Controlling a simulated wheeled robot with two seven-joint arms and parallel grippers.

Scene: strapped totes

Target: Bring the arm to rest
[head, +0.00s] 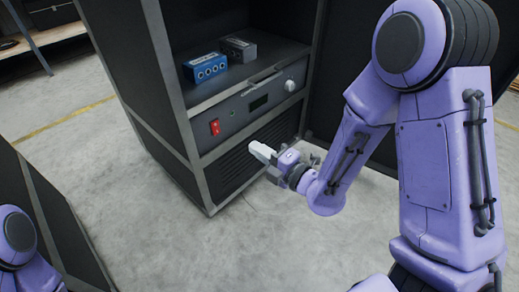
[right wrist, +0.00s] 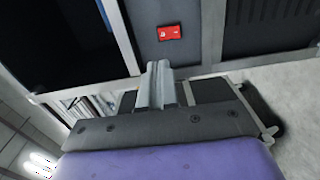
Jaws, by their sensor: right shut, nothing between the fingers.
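My right arm, purple, comes in from the right in the head view. Its right gripper (head: 263,153) is shut and empty, in front of the slatted lower part of a dark cabinet (head: 203,163). I cannot tell whether the fingertips touch it. In the right wrist view the closed fingers (right wrist: 158,85) point toward the cabinet, with a red switch (right wrist: 170,32) beyond them. That red switch also shows on the panel in the head view (head: 214,127), left of and above the gripper. Only a piece of my left arm shows at the lower left; its gripper is out of view.
The cabinet panel has a handle, a small display (head: 259,103) and a round knob (head: 290,86). A blue box (head: 205,67) and a dark grey box (head: 239,49) sit on the shelf above. Another dark cabinet (head: 45,215) stands at left. Bare concrete floor (head: 150,240) lies between.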

